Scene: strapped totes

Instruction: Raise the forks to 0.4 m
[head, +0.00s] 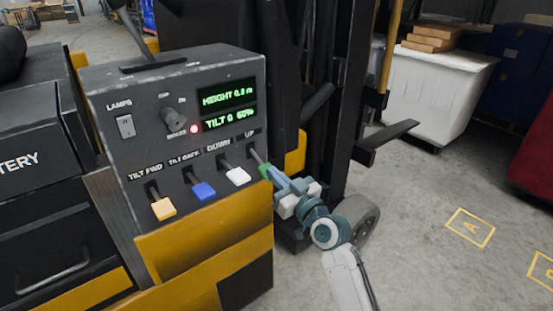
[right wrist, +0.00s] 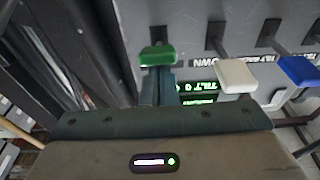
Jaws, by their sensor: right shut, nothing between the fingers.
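The forklift's control panel (head: 180,130) fills the left middle of the head view. Its green UP lever (head: 265,169) is at the right end of the lever row; its green knob also shows in the right wrist view (right wrist: 157,56). My right gripper (head: 273,177) is shut and empty, its fingertips at the green knob; whether they touch it I cannot tell. The display (head: 228,103) reads HEIGHT 0 point something m, the last digit unclear, with a TILT line below. A dark fork (head: 385,142) sticks out from the mast, above the floor. My left gripper is out of view.
Beside UP stand the white DOWN lever (head: 237,176), blue tilt lever (head: 203,190) and yellow TILT FWD lever (head: 163,208). A white tote (head: 440,85) stands beyond the fork.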

